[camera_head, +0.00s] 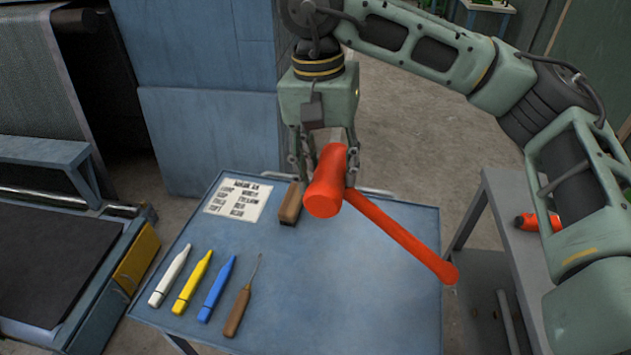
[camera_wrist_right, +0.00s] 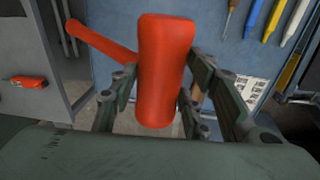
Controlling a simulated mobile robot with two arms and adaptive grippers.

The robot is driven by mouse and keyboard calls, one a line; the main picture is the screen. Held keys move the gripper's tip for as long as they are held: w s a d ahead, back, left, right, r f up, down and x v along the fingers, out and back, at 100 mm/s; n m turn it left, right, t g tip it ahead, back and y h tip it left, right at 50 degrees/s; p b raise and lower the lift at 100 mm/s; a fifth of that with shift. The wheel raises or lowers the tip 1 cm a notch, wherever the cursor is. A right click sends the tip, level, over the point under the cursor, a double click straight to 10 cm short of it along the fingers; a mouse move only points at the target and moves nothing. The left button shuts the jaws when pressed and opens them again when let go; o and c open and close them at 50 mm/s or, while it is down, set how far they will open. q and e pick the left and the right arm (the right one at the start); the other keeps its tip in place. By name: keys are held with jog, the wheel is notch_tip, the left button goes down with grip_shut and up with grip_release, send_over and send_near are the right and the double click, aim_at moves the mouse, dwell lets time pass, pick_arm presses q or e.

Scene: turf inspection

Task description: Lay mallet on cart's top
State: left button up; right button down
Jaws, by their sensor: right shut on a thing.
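An orange-red mallet (camera_head: 327,182) is held by its head in my right gripper (camera_head: 322,160). It hangs above the far part of the blue cart's top (camera_head: 330,300), with its handle slanting down to the right, near the cart's right edge. In the right wrist view the mallet's head (camera_wrist_right: 165,70) stands between the two fingers of my right gripper (camera_wrist_right: 160,100), and its handle runs to the upper left. The mallet looks apart from the cart's top. My left gripper is not seen.
On the cart lie white, yellow and blue markers (camera_head: 216,287), a wood-handled pointed tool (camera_head: 238,312), a brown block (camera_head: 290,204) and a printed sheet (camera_head: 238,197). The cart's front right is clear. A grey table (camera_head: 510,220) at right holds an orange-red object (camera_head: 535,221).

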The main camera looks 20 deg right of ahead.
aim_at(317, 166)
jog(key=shift+w+a+f+p, duration=0.2)
jog(key=shift+w+a+f, duration=0.15)
jog(key=shift+w, duration=0.25)
jog(key=shift+w+a+f+p, duration=0.15)
jog(key=shift+w+a+f, duration=0.15)
jog(key=shift+w, duration=0.25)
jog(key=shift+f, duration=0.15)
notch_tip(317, 166, down, 3)
jog(key=shift+d+r+p, duration=0.1)
jog(key=shift+p, duration=0.7)
jog(key=shift+f, duration=0.65)
jog(key=c, duration=1.3)
grip_release()
jog(key=o, duration=0.3)
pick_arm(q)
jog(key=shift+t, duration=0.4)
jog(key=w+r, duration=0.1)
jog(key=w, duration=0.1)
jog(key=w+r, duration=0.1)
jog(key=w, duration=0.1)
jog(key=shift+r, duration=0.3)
